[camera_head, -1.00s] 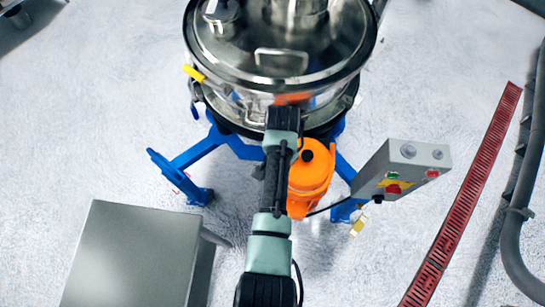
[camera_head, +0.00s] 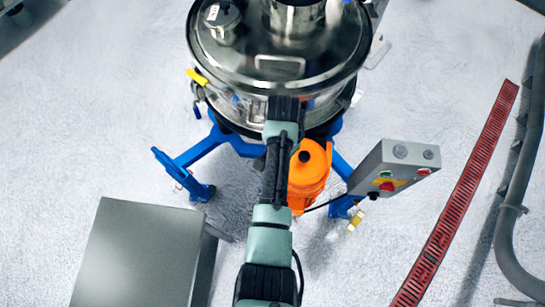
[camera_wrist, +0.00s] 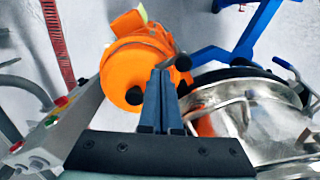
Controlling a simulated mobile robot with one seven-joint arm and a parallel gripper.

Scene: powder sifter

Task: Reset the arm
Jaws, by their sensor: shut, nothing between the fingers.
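My arm stretches up the middle of the head view, and my gripper (camera_head: 285,104) is at its far end, in front of the round metal powder sifter (camera_head: 228,62). In the wrist view my gripper (camera_wrist: 163,78) has its two dark fingers together with nothing between them. The sifter's shiny drum (camera_wrist: 240,105) is at the right there. The orange motor (camera_head: 312,170) sits below the sifter, just right of my arm, and also shows behind the fingers in the wrist view (camera_wrist: 135,65). Whether the fingers touch anything is unclear.
A grey control box (camera_head: 400,165) with coloured buttons stands right of the motor and close on the left in the wrist view (camera_wrist: 70,120). Blue legs (camera_head: 200,150) carry the sifter. A grey metal cabinet (camera_head: 135,250) stands lower left. A red floor grate (camera_head: 460,190) and grey pipe (camera_head: 512,180) run at right.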

